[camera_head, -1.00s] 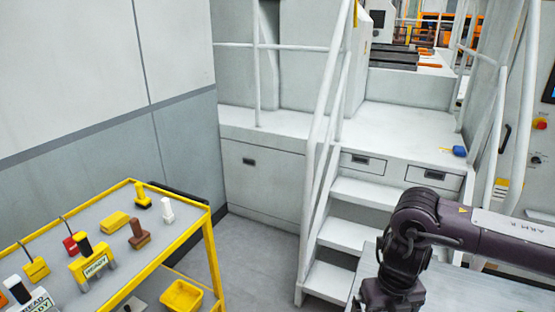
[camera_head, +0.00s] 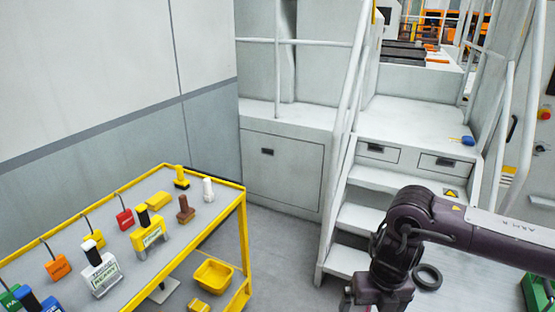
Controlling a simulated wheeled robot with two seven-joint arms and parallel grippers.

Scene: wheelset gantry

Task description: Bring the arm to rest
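My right arm (camera_head: 470,235) comes in from the right edge and bends downward at a dark joint. Its lower end drops toward the bottom of the picture, in front of the steps and the floor. Its gripper is not clearly seen; the fingertips lie out of the picture. My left arm and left gripper are not in view.
A yellow-framed cart (camera_head: 243,215) at the left holds several stamps and tags, with a yellow bin (camera_head: 214,275) below. White steps (camera_head: 372,212) with railings rise to a platform with a blue item (camera_head: 468,140). A dark ring (camera_head: 428,277) lies beside my arm. Floor between cart and steps is clear.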

